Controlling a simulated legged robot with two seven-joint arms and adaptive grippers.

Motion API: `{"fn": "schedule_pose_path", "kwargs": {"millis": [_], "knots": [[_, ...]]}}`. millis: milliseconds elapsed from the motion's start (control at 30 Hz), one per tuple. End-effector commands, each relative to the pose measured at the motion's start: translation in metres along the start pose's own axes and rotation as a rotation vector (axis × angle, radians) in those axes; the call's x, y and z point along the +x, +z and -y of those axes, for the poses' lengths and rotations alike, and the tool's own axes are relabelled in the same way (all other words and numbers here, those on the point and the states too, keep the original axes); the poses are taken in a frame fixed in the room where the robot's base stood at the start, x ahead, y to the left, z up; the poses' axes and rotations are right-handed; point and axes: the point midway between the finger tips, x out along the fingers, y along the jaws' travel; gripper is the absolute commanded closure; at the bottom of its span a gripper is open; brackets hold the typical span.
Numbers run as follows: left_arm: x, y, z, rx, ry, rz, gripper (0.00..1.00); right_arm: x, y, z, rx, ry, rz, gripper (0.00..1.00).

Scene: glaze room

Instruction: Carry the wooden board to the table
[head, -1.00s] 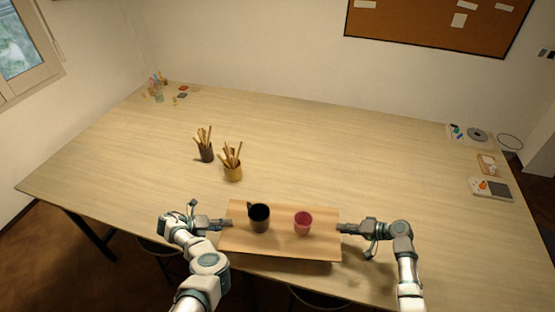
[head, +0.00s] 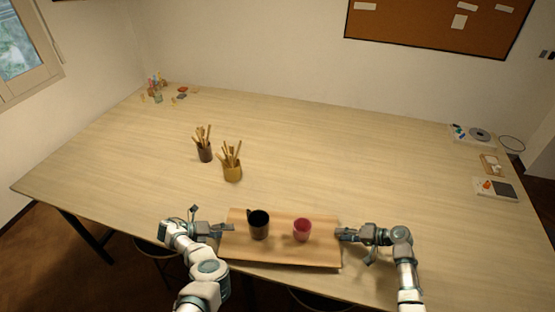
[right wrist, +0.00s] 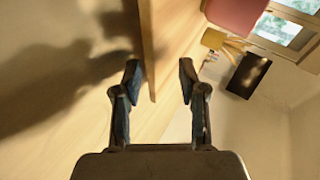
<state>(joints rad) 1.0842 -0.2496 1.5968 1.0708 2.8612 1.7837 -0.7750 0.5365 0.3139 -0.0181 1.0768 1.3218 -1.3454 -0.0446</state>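The wooden board (head: 277,254) lies flat on the table (head: 330,155) by its front edge and appears to rest on it. A black mug (head: 259,225) and a pink cup (head: 302,230) stand upright on it. My left gripper (head: 231,229) is at the board's left end with its fingers looking spread. My right gripper (head: 341,234) is at the right end. In the right wrist view its fingers (right wrist: 158,75) are open, with the board's end (right wrist: 148,50) between them and gaps showing. The pink cup also shows there (right wrist: 236,12).
A dark holder (head: 205,154) and a yellow holder (head: 232,172) with wooden tools stand behind the board. Small bottles (head: 157,90) are at the far left corner. A scale (head: 494,189) and other items sit at the right edge. The middle of the table is clear.

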Motion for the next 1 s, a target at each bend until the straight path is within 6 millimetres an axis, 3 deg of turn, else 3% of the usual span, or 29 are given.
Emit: {"fn": "schedule_pose_path", "kwargs": {"millis": [233, 600, 867, 1000], "knots": [[-0.021, 0.002, -0.001, 0.001, 0.003, 0.006, 0.47, -0.001, -0.001, -0.001, 0.001, 0.003, -0.002, 0.58], [-0.102, 0.004, -0.001, -0.001, 0.000, 0.008, 0.47, -0.001, -0.001, -0.002, 0.001, 0.004, -0.003, 0.58], [-0.119, 0.002, -0.002, -0.001, -0.001, 0.000, 0.47, -0.005, -0.002, -0.002, 0.002, 0.004, -0.004, 0.58], [-0.119, 0.001, -0.002, -0.001, -0.001, -0.001, 0.47, -0.024, -0.002, -0.003, 0.002, 0.006, -0.006, 0.58]]}}
